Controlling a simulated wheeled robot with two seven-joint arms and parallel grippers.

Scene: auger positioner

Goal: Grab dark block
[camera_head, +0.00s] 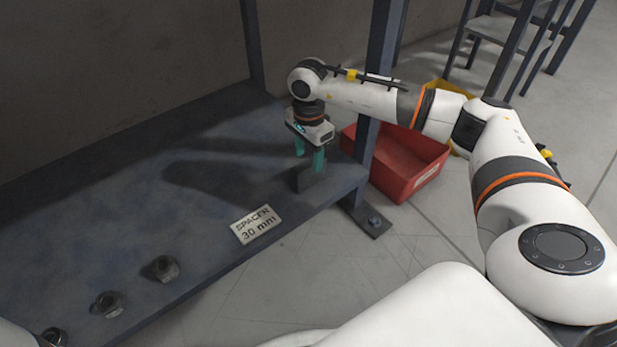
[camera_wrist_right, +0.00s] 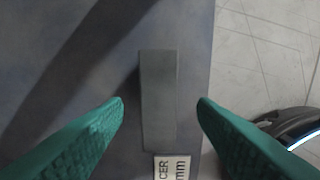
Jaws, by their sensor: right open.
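The dark block (camera_head: 312,179) stands near the right end of the blue-grey shelf (camera_head: 110,180), behind the label plate. My right gripper (camera_head: 310,160) is directly above it, pointing down, with green fingers. In the right wrist view the block (camera_wrist_right: 158,95) is a long grey bar lying between the two spread fingertips of my right gripper (camera_wrist_right: 161,103), with a gap on each side. The gripper is open and holds nothing. I cannot tell from these views how far the fingertips reach down beside the block. My left gripper does not show.
A white label plate (camera_head: 256,224) reading "SPACER 30 mm" is at the shelf's front edge. Nut-like metal parts (camera_head: 161,268) sit farther left. A shelf post (camera_head: 380,75) rises close to my right arm. A red bin (camera_head: 404,165) stands on the floor to the right.

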